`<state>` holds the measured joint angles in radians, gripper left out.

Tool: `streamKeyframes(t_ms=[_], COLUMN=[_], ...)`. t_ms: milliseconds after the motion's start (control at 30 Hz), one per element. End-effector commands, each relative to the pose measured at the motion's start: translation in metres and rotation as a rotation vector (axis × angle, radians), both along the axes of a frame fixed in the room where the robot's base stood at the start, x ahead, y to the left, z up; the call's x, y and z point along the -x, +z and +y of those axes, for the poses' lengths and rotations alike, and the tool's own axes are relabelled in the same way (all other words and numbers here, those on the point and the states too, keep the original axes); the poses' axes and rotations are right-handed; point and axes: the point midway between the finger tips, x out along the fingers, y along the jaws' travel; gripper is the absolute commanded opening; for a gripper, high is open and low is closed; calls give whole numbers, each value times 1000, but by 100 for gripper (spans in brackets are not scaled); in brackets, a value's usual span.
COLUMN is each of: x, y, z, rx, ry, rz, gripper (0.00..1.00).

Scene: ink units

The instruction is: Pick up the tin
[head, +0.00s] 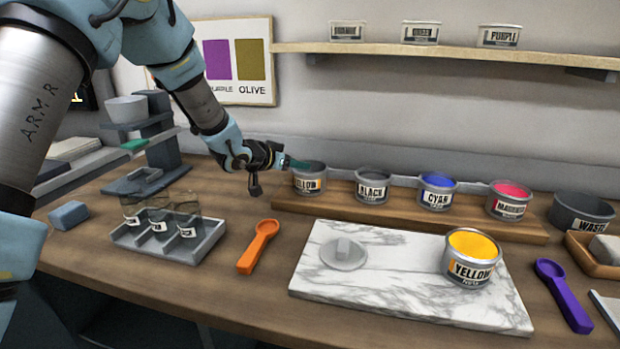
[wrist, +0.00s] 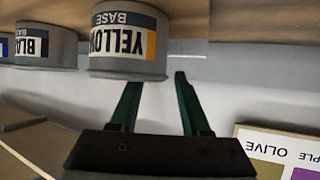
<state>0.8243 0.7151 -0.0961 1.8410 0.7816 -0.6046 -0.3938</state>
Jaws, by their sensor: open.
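A grey tin labelled YELLOW (head: 308,183) stands upright at the left end of a wooden riser. My gripper (head: 297,163) is at its upper left, with a teal finger close to its rim. In the wrist view the YELLOW BASE tin (wrist: 130,42) appears upside down, ahead of my open gripper (wrist: 158,80). Nothing is between the fingers. The left finger's tip meets the tin's outline there; I cannot tell whether they touch. Another YELLOW tin (head: 470,262), with yellow ink showing, stands on the marble slab (head: 400,295).
A WASTE tub (head: 580,212) stands at right. A shelf (head: 450,50) with tins hangs above.

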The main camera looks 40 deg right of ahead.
Motion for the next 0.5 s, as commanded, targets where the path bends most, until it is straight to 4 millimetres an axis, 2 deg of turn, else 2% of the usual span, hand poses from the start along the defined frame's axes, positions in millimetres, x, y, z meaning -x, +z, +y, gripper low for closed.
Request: streamKeyframes(t_ms=[200, 500], x=[0, 0], y=[0, 0], z=[0, 0], rx=[0, 0], ry=[1, 1], rz=[0, 0], gripper=[46, 12])
